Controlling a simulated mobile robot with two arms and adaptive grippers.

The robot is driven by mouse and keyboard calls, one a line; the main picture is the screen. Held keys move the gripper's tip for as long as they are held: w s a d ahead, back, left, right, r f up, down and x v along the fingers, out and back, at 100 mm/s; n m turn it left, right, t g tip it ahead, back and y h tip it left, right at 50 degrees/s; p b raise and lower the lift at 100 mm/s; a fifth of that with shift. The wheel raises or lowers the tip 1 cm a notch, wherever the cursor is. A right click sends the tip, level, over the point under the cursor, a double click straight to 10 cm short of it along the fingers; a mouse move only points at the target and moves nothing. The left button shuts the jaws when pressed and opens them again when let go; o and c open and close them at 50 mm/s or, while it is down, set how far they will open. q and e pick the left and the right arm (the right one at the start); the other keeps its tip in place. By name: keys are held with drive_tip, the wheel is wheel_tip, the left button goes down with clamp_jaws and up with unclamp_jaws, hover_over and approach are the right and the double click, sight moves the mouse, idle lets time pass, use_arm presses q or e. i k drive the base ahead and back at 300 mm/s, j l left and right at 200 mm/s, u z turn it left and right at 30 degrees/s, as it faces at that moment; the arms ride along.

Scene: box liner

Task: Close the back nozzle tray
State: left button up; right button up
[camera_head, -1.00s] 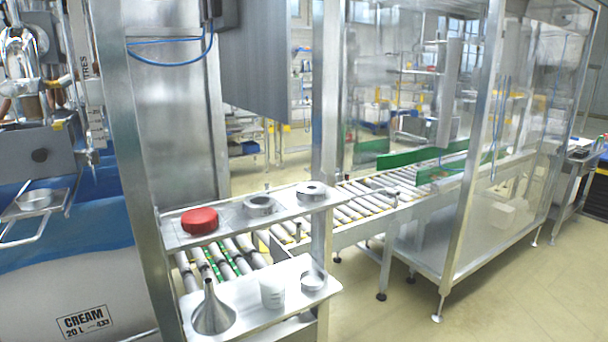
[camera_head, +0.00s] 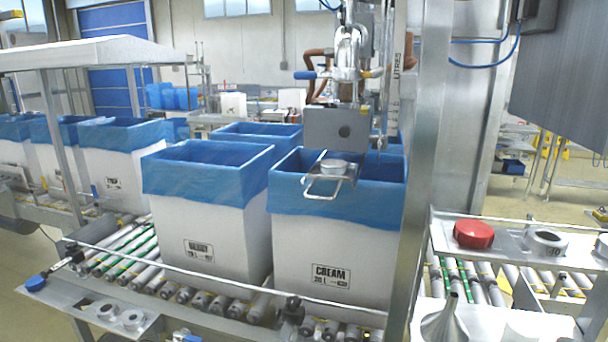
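A metal nozzle tray (camera_head: 342,181) with a wire loop handle (camera_head: 322,196) juts out below the grey filler head (camera_head: 338,129). A small round metal cup (camera_head: 333,167) sits on it. The tray hangs over the blue liner of the white box labelled CREAM (camera_head: 335,250). I cannot tell from this view whether the tray is the back one. Neither of my grippers is in view.
Several white boxes with blue liners, including one to the left (camera_head: 205,215), stand on a roller conveyor (camera_head: 125,250). A steel post (camera_head: 422,170) stands right of the tray. A shelf on the right holds a red cap (camera_head: 473,234) and a metal ring (camera_head: 546,241).

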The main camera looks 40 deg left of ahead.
sight(314, 173)
drive_tip(key=u, duration=1)
